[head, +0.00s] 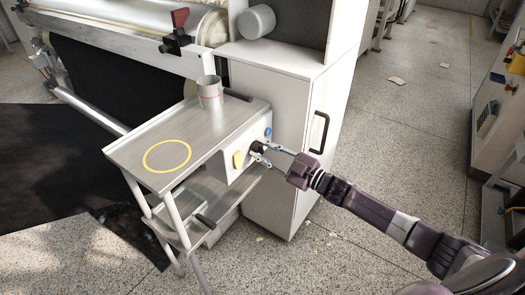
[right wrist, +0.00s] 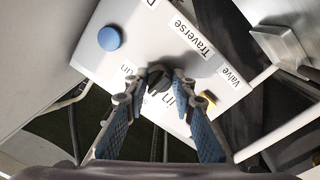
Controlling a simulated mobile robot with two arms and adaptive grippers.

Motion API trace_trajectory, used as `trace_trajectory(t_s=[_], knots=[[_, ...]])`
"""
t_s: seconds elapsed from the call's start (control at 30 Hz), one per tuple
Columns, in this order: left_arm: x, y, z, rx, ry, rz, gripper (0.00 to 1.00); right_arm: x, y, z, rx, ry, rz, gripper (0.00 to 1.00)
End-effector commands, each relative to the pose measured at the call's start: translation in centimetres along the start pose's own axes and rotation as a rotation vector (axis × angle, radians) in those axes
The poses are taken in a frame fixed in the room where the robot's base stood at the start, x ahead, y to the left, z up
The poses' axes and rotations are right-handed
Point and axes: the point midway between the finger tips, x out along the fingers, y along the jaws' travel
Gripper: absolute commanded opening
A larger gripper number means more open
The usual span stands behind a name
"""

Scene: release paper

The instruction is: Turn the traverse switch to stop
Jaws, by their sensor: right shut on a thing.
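The traverse switch is a small dark knob (head: 255,146) on the white control box (head: 232,165) at the end of the metal side table. In the right wrist view the knob (right wrist: 157,80) sits beneath the "Traverse" label (right wrist: 191,38). My right gripper (head: 260,152) reaches in from the right and is shut on the knob, with one fingertip on each side. Position labels beside the knob are partly covered by the fingers, so I cannot tell which one it points to. My left gripper is not in view.
A blue button (right wrist: 109,38) and a yellow switch (head: 238,159) flank the knob on the box. The table bears a metal cup (head: 210,95) and a yellow ring mark (head: 167,156). A white cabinet (head: 290,115) stands close behind. Speckled floor to the right is mostly clear.

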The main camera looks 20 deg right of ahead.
Motion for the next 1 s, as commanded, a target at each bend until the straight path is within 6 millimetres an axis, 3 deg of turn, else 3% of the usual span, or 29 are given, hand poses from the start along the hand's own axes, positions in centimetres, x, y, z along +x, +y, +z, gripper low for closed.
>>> trace_trajectory(t_s=[0.53, 0.57, 0.7, 1.0], knots=[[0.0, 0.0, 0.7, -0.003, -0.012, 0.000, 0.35, 0.0, -0.1, 0.0, -0.028, 0.002, -0.002, 0.00], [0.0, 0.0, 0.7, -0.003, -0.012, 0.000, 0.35, 0.0, -0.1, 0.0, -0.028, 0.002, -0.002, 0.25], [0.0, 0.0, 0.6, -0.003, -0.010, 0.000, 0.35, 0.0, -0.1, 0.0, -0.028, 0.001, -0.002, 0.40], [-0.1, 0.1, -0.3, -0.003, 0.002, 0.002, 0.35, -0.1, -0.1, 0.0, -0.028, 0.001, -0.001, 0.41]])
